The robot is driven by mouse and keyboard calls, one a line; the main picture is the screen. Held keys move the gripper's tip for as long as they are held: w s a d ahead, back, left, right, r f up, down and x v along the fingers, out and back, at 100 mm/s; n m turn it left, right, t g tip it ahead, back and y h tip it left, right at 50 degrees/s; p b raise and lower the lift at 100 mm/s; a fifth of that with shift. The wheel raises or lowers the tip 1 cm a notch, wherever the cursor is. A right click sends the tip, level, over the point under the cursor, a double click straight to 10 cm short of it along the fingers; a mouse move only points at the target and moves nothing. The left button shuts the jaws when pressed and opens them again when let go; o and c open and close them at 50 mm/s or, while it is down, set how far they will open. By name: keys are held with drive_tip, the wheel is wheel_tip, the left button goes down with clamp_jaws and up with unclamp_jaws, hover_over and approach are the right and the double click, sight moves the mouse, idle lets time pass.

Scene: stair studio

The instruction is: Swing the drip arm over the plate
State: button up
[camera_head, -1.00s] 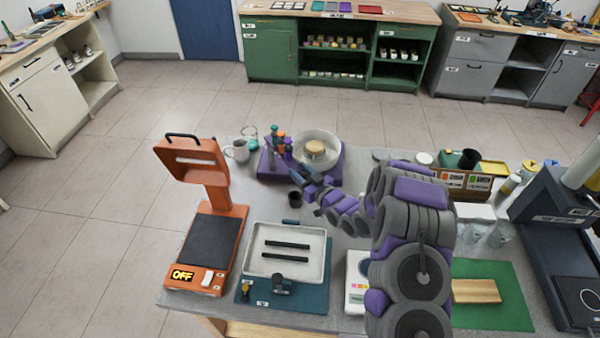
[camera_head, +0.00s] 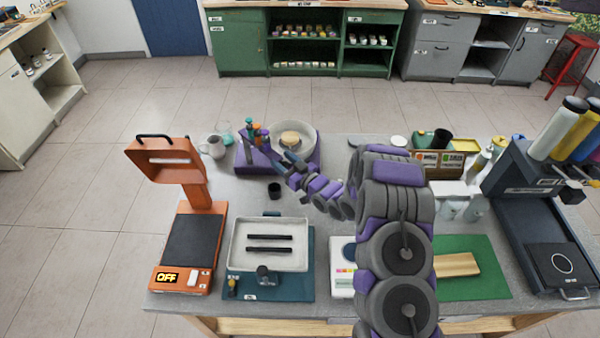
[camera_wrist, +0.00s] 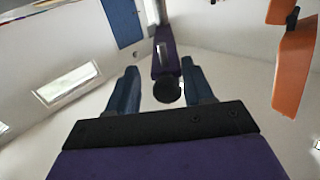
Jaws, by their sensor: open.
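A purple-based machine (camera_head: 258,168) stands at the back of the workbench. It has a round white basin (camera_head: 306,133) with a tan disc-like plate (camera_head: 291,139) in it. In the wrist view my blue fingers (camera_wrist: 161,88) are apart. A purple bar with a black round end (camera_wrist: 167,88), probably the drip arm, lies between them; contact cannot be told.
An orange press (camera_head: 186,240) stands at the left; its orange frame also shows in the wrist view (camera_wrist: 295,65). A white tray (camera_head: 232,245) lies in front.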

drive_tip(key=v, duration=1.6)
drive_tip(key=shift+s+d+p, duration=0.25)
drive_tip(key=shift+d+p, duration=0.1)
